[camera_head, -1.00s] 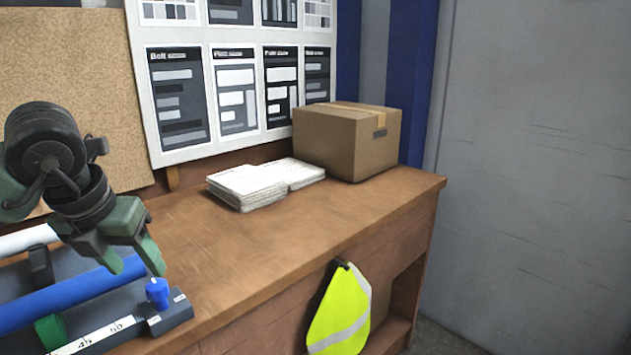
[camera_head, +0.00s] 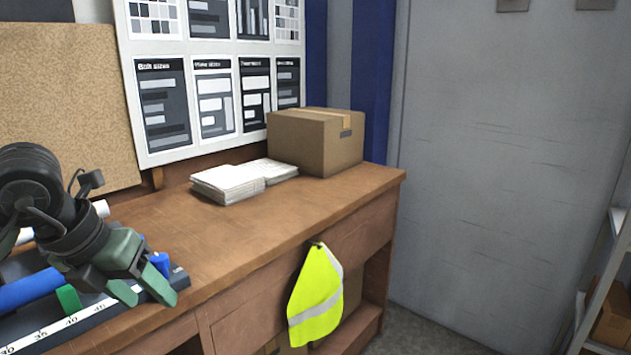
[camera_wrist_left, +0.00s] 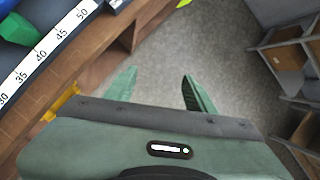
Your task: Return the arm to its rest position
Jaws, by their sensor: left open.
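My left gripper (camera_head: 143,288) is at the lower left of the head view, over the front part of the workbench (camera_head: 300,208), close to a measuring device with a ruler strip (camera_head: 62,324). In the left wrist view its two green fingers (camera_wrist_left: 160,90) are spread apart with nothing between them. Grey floor (camera_wrist_left: 165,55) shows beyond the fingers. In the head view the gripper hides part of a blue knob (camera_head: 160,262) on the device. My right gripper does not show.
A cardboard box (camera_head: 312,143) and paper stacks (camera_head: 228,183) stand at the back of the bench. A yellow vest (camera_head: 316,298) hangs from its front edge. A blue roll (camera_head: 25,290) lies at the left. Shelving (camera_head: 608,290) stands at the far right. The bench middle is clear.

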